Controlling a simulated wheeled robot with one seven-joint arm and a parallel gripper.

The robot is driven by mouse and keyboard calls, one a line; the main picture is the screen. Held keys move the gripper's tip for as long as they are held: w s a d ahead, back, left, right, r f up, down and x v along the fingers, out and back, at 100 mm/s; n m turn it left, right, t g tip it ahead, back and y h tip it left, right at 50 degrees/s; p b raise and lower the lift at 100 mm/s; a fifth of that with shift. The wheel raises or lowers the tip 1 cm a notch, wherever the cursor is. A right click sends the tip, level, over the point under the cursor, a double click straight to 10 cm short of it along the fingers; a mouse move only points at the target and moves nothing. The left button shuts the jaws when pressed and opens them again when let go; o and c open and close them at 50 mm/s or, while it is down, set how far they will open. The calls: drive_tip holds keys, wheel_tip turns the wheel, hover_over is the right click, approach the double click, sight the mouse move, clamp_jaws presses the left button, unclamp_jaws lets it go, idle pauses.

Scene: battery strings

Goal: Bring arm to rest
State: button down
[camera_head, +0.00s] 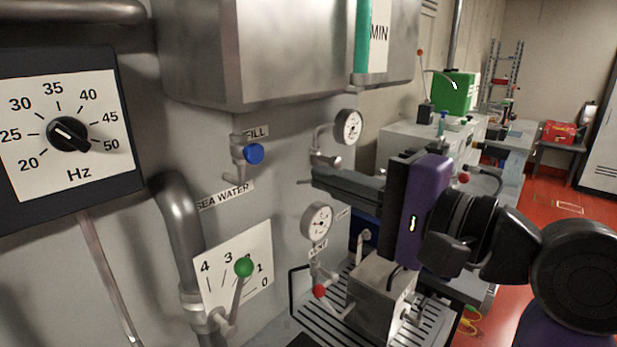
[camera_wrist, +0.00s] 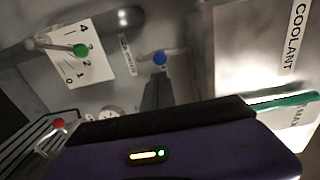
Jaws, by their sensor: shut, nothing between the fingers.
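My gripper (camera_head: 309,182) is in the head view, at the left end of my purple and black wrist. Its fingers point left, toward the grey panel, and are shut and empty. They lie right of the SEA WATER label and below a round gauge (camera_head: 348,127). In the wrist view, the fingers (camera_wrist: 157,82) point up the picture toward the blue FILL knob (camera_wrist: 160,58). The knob also shows in the head view (camera_head: 254,153), up and left of the fingertips. I cannot tell whether the fingertips touch anything.
A green-knobbed lever (camera_head: 244,267) stands before a 0–4 scale. A Hz dial (camera_head: 68,133) is at far left. A second gauge (camera_head: 317,219) and a red-knobbed valve (camera_head: 319,291) are below my gripper. A steel tank (camera_head: 290,50) hangs above.

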drive_tip(key=shift+s+d, duration=0.35)
drive_tip(key=shift+d, duration=0.1)
